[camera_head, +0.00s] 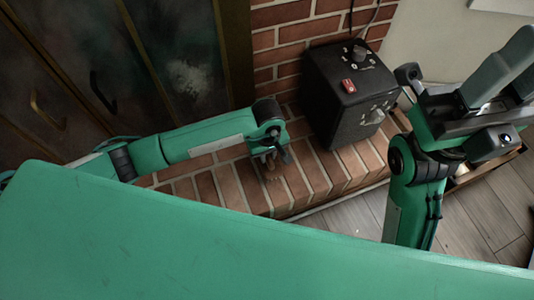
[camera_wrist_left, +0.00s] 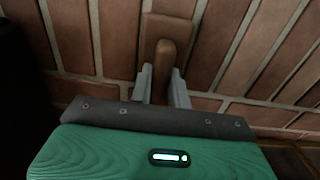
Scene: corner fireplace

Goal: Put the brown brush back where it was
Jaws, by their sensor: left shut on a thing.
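The brown brush (camera_wrist_left: 163,62) shows in the left wrist view, with its rounded handle between my two grey left fingers (camera_wrist_left: 161,88). A flat brown part of it (camera_wrist_left: 168,28) lies beyond the fingertips, against or close over the bricks; I cannot tell whether it touches. In the head view my left gripper (camera_head: 271,160) points down at the brick ledge (camera_head: 230,185), shut on the brush, which is mostly hidden there. My right gripper (camera_head: 500,75) is raised at the upper right, away from the brush; its finger gap is not clear.
A black box (camera_head: 345,95) with a red switch and knobs stands on the ledge, right of my left gripper. A dark door or cabinet (camera_head: 150,60) rises behind the left arm. Bare bricks lie around the brush. Grey wooden floor (camera_head: 480,215) is at the right.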

